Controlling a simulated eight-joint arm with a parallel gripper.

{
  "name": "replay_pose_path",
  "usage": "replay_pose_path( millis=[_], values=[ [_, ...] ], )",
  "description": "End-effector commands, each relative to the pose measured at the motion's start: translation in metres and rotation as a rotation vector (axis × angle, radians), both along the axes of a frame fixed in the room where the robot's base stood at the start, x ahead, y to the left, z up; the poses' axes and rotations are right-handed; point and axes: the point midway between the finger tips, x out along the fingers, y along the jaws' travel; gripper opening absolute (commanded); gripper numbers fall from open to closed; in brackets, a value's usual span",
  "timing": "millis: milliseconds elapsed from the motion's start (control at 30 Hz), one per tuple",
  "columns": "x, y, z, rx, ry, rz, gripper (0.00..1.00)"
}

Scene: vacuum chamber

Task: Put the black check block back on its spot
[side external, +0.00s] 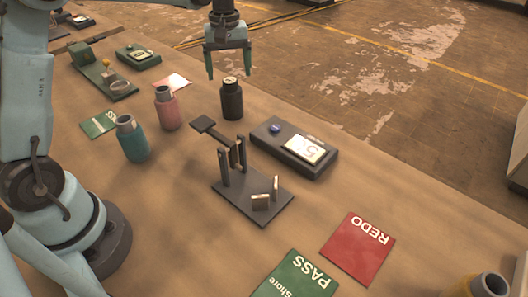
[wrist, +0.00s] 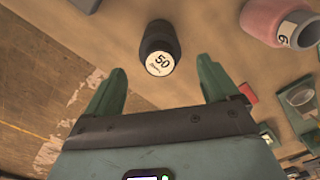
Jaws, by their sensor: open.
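The black check block (side external: 232,103) appears to be the dark upright cylinder with a pale top, standing on the table behind the dark scale. In the wrist view the block (wrist: 158,42) shows a round cream label reading 50. My gripper (side external: 230,75) is open and empty, pointing down above the block. In the wrist view the block is seen between and beyond the fingertips of my gripper (wrist: 161,70), with no finger touching it. I cannot tell which place on the table is its spot.
A dark scale (side external: 318,170) and a dark post stand (side external: 250,205) are nearby. Pink (side external: 167,112) and teal (side external: 133,142) bottles stand left. A red REDO card (side external: 358,247) and green PASS card (side external: 297,277) lie in front. Table right of the scale is clear.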

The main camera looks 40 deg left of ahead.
Motion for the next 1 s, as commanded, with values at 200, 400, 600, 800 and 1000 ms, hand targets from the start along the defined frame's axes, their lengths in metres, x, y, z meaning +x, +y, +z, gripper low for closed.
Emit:
replay_pose_path(
  millis=[200,400,600,800,1000],
  values=[
    [0.000,0.000,0.039,0.000,0.000,0.000,0.88],
    [0.000,0.000,0.058,0.000,0.000,0.000,0.88],
    [-0.008,-0.006,0.067,0.006,-0.026,-0.042,0.88],
    [-0.040,-0.029,0.079,0.037,-0.141,-0.225,0.88],
    [-0.081,-0.052,0.077,0.092,-0.277,-0.440,0.88]
  ],
)
